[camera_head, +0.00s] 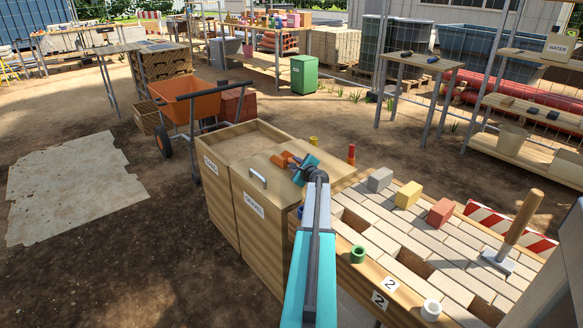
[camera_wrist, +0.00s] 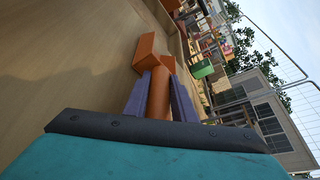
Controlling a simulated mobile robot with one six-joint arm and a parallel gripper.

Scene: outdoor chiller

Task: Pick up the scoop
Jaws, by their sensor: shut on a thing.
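The orange scoop (camera_head: 281,160) is above the far right part of the closed lid (camera_head: 262,166) of a wooden bin. My gripper (camera_head: 299,167) is shut on it, with my arm reaching in from the bottom of the head view. In the wrist view the scoop's open head (camera_wrist: 147,50) points up and its round handle sits between the two purple fingers of my gripper (camera_wrist: 160,88). A wooden surface (camera_wrist: 75,70) lies to the left there. I cannot tell whether the scoop still touches the lid.
An open bin labelled SAND (camera_head: 233,141) adjoins the lidded bin. To the right is a paved bench (camera_head: 400,225) with grey (camera_head: 380,179), yellow (camera_head: 407,194) and red (camera_head: 440,212) blocks and an upright-handled tool (camera_head: 515,235). An orange wheelbarrow (camera_head: 196,106) stands behind.

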